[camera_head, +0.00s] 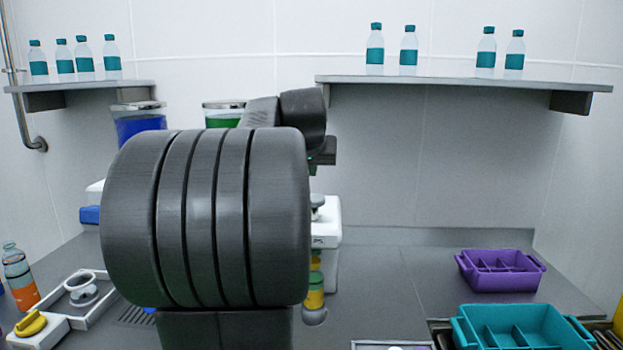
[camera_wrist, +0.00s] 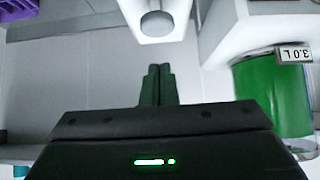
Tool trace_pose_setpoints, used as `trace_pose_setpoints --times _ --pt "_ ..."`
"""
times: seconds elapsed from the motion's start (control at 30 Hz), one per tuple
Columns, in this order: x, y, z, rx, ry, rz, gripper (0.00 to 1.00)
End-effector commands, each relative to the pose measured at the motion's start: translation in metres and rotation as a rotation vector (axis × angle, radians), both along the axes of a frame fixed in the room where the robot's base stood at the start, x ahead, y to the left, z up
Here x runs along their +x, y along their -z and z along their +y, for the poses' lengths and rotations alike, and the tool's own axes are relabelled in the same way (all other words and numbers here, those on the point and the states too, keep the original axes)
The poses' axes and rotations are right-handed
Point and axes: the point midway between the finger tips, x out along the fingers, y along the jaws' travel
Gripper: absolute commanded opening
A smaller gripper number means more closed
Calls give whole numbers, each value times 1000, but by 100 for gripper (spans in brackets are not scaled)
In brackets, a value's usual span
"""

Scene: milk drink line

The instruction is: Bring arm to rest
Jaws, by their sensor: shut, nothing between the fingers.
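My arm fills the middle of the head view as a large dark grey ribbed body, with its upper links folded behind it. My gripper shows in the wrist view, its two dark fingers (camera_wrist: 158,72) pressed together with nothing between them. In the head view the gripper is mostly hidden by the arm. In the wrist view the fingertips point toward a white dispenser (camera_wrist: 128,12) with a grey round part, with a visible gap between them. A green 3.0 L container (camera_wrist: 268,95) stands to the right of the fingers.
In the head view, a purple divided bin (camera_head: 498,284) and a teal divided bin (camera_head: 465,335) sit at right. Bottles stand on the left shelf (camera_head: 80,86) and right shelf (camera_head: 460,82). An orange-filled bottle (camera_head: 18,275) stands at left. Bare counter (camera_head: 395,275) lies right of my arm.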

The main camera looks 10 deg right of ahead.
Motion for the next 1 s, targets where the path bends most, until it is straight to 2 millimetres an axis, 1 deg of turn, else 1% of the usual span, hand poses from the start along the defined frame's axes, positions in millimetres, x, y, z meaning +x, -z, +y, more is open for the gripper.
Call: trace_pose_setpoints --times 0.33,0.47,0.57,0.83,1.0 --pt "-1 -2 0 0 0 -1 0" --pt "3 2 -1 0 0 0 0" --pt "10 10 -3 0 1 3 0" --pt "43 43 -13 0 1 3 0" --pt "58 60 -17 0 1 2 0"
